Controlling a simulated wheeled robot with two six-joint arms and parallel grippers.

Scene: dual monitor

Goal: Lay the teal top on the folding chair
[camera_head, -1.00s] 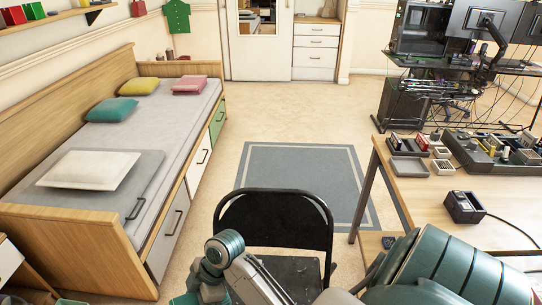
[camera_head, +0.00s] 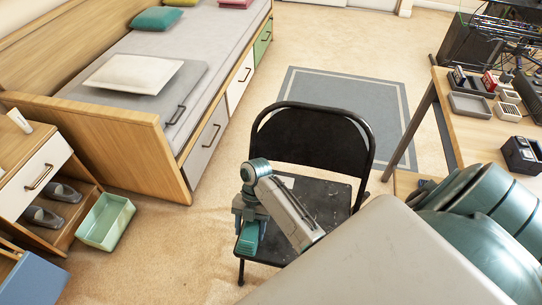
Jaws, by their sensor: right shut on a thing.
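The black folding chair (camera_head: 312,140) stands open in the lower middle, its backrest on the far side and its dark, worn seat (camera_head: 325,198) facing up. My right gripper (camera_head: 249,218) is above the left side of the seat, pointing left and down. It is shut on a small teal piece (camera_head: 247,240), which looks like the teal top. The teal piece shows at the seat's left edge; I cannot tell if it touches the seat. My arm hides part of the seat. My left gripper is not in view.
A wooden bed (camera_head: 130,135) with a pale cushion stands at the left. A green bin (camera_head: 105,222) and a drawer cabinet (camera_head: 38,172) are at lower left. A wooden desk (camera_head: 455,120) is close on the right. A grey rug (camera_head: 350,90) lies behind the chair.

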